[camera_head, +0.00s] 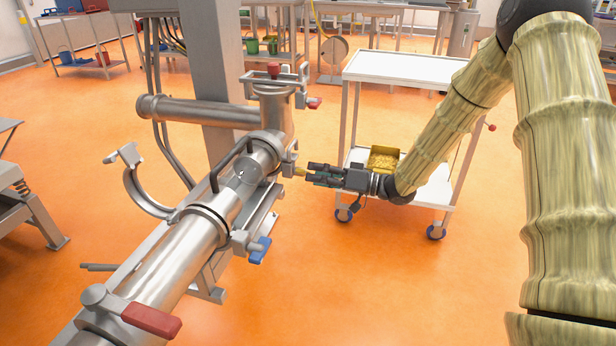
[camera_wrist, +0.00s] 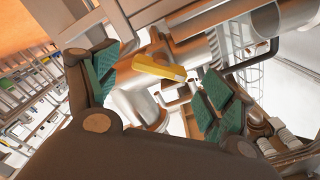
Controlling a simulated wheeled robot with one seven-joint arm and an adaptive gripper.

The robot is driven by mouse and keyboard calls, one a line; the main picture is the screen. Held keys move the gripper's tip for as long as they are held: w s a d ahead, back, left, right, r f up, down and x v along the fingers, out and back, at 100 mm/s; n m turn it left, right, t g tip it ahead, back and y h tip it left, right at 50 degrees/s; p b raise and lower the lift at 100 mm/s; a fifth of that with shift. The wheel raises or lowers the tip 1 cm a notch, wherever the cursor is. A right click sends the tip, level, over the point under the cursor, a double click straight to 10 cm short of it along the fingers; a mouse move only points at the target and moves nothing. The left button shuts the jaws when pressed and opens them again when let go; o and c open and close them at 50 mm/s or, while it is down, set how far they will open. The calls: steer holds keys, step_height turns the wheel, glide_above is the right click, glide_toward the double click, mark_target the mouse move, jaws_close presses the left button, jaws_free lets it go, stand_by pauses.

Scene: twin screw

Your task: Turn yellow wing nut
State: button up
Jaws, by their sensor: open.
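The yellow wing nut (camera_head: 299,171) sits on the right side of the steel pipe assembly in the head view, just left of my gripper (camera_head: 312,174). In the wrist view the yellow wing nut (camera_wrist: 159,67) shows as an elongated yellow handle between and beyond the green finger pads. My gripper (camera_wrist: 158,92) is open there, with one finger on each side of the nut's line and a visible gap to both. I cannot tell how far ahead of the fingertips the nut lies.
A blue wing nut (camera_head: 259,250) and a red one (camera_head: 151,320) are on the nearer pipe clamps. Another red handle (camera_head: 313,103) is at the upper joint. A white cart (camera_head: 413,69) with a yellow bin (camera_head: 384,158) stands behind my arm. Orange floor lies clear below.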

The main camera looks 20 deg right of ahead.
steer(key=shift+x, duration=1.3)
steer(key=c, duration=1)
